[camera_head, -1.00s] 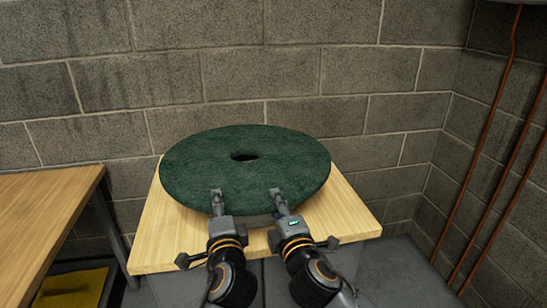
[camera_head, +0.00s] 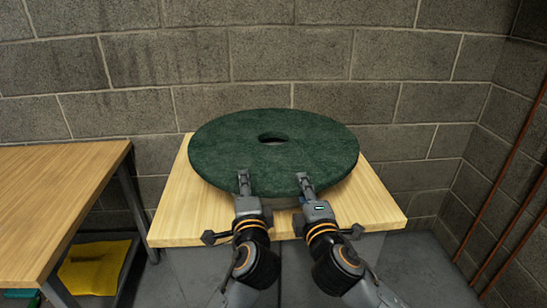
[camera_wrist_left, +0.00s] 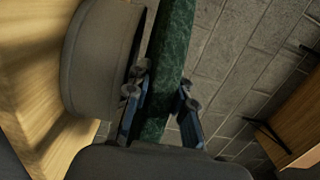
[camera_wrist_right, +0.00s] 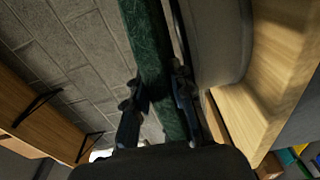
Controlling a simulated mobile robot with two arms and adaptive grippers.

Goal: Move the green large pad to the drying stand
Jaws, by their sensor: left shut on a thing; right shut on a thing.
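The green large pad (camera_head: 220,148) is a thick dark green disc with a hole in its middle. In the head view it is over a small wooden-topped stand (camera_head: 178,220). My left gripper (camera_head: 244,180) and my right gripper (camera_head: 305,180) are side by side, both shut on the pad's near edge. The wrist views show the pad's edge between the fingers, in the left (camera_wrist_left: 172,50) and in the right (camera_wrist_right: 150,50). A grey round body (camera_wrist_left: 100,60) is just beneath the pad, with a narrow gap visible. I cannot identify a drying stand for certain.
A wooden table (camera_head: 60,190) stands at the left, with a yellow cloth-like item (camera_head: 95,268) on its lower shelf. A block wall (camera_head: 300,60) is close behind the stand. Red pipes (camera_head: 510,170) run along the right corner. Grey floor shows at the right.

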